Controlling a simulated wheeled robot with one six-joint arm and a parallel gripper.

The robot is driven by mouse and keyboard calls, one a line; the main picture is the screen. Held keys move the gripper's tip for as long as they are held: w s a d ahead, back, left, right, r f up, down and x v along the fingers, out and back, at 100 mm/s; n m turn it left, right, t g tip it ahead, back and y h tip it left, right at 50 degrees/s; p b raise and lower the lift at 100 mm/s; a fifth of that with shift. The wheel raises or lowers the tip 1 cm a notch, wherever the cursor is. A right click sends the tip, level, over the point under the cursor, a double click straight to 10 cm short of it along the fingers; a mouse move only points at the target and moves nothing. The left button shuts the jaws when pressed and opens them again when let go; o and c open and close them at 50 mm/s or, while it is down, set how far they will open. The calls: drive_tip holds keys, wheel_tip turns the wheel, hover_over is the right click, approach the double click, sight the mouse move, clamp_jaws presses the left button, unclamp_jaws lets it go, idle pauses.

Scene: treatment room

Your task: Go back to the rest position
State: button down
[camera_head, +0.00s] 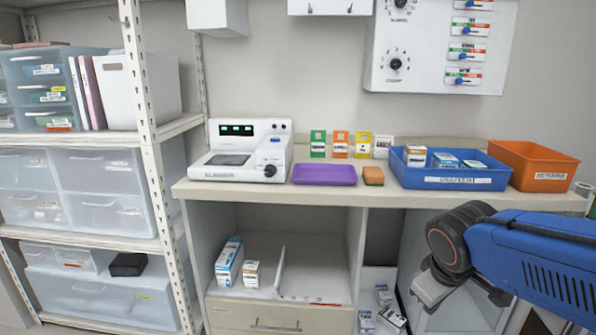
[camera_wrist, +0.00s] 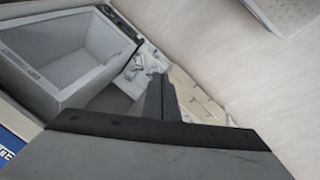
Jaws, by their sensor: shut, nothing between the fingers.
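My gripper (camera_head: 424,298) hangs in front of the counter (camera_head: 440,196) at the right in the head view, below the counter top and pointing down and to the left. It also shows in the wrist view (camera_wrist: 160,92), where its fingers are together with nothing between them. In the head view it touches nothing that I can make out. Part of the cabinet behind it is hidden by my blue arm.
The counter holds a white device (camera_head: 243,151), a purple tray (camera_head: 325,181), an orange-brown block (camera_head: 373,175), a blue bin (camera_head: 455,184) with boxes and an orange bin (camera_head: 548,183). Shelves with drawers (camera_head: 105,169) stand left. A grey open box (camera_wrist: 42,97) shows in the wrist view.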

drive_tip(key=s+m+y, duration=0.1)
drive_tip(key=s+m, duration=0.4)
drive_tip(key=s, duration=0.4)
drive_tip(key=shift+s+d+f+m+t+y, duration=0.15)
drive_tip(key=shift+s+d+m+t+y, duration=0.15)
drive_tip(key=shift+s+y, duration=0.1)
